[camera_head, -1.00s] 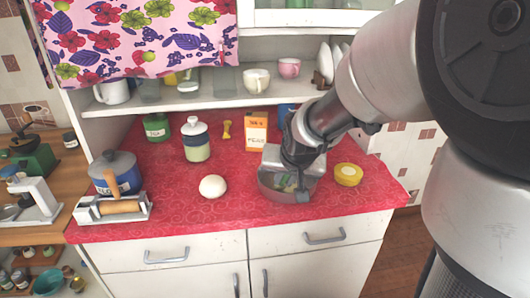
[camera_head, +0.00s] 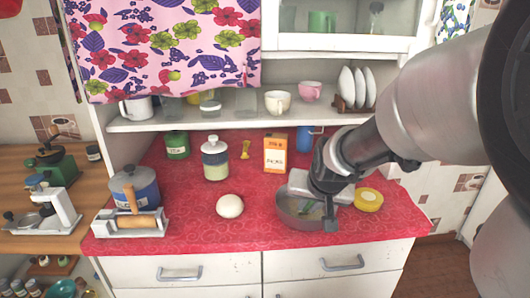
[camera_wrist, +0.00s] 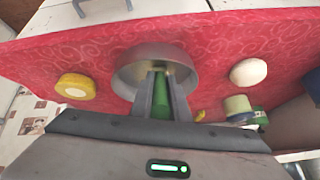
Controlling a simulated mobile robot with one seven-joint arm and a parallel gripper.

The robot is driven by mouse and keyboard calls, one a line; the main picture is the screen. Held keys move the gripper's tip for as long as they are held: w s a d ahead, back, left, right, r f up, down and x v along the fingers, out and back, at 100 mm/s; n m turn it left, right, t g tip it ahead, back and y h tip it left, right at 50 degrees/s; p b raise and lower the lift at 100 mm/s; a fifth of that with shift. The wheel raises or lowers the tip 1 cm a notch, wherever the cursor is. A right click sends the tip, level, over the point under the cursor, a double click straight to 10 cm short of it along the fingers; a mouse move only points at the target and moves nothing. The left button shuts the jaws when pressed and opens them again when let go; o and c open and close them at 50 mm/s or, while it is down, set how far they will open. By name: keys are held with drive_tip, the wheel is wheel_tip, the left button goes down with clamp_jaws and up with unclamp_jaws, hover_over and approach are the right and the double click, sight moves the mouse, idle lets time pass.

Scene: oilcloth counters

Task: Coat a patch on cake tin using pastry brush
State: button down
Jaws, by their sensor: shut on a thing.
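The cake tin (camera_head: 290,219) is a round, grey metal tin standing on the red counter, partly covered by my gripper. It also shows in the wrist view (camera_wrist: 125,79), straight ahead of the fingers. My gripper (camera_head: 328,210) points down into the tin's opening. In the wrist view my gripper (camera_wrist: 161,88) is shut on the pastry brush (camera_wrist: 160,104), whose green handle lies between the fingers. The brush's pale tip is over the tin's inner floor. I cannot tell if the bristles touch the metal.
A yellow round tub (camera_head: 368,200) stands close right of the tin, and a white ball (camera_head: 230,206) stands left. The front left counter is partly clear.

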drive_tip(key=shift+w+d, duration=0.1)
drive_tip(key=shift+w, duration=3.95)
drive_tip(key=shift+d+f+b, duration=0.1)
drive_tip(key=shift+d+b, duration=0.35)
drive_tip(key=shift+d, duration=0.25)
drive_tip(key=shift+s+a+b, duration=0.1)
drive_tip(key=shift+s+b, duration=0.85)
drive_tip(key=shift+s, duration=4.15)
drive_tip(key=shift+d, duration=0.4)
drive_tip(key=shift+w+d, duration=0.1)
drive_tip(key=shift+d, duration=0.05)
drive_tip(key=shift+w+d, duration=0.1)
drive_tip(key=shift+w, duration=4.8)
drive_tip(key=shift+d+b, duration=0.5)
drive_tip(key=shift+d, duration=0.2)
drive_tip(key=shift+s+a+b, duration=0.15)
drive_tip(key=shift+s+b, duration=0.95)
drive_tip(key=shift+s, duration=3.9)
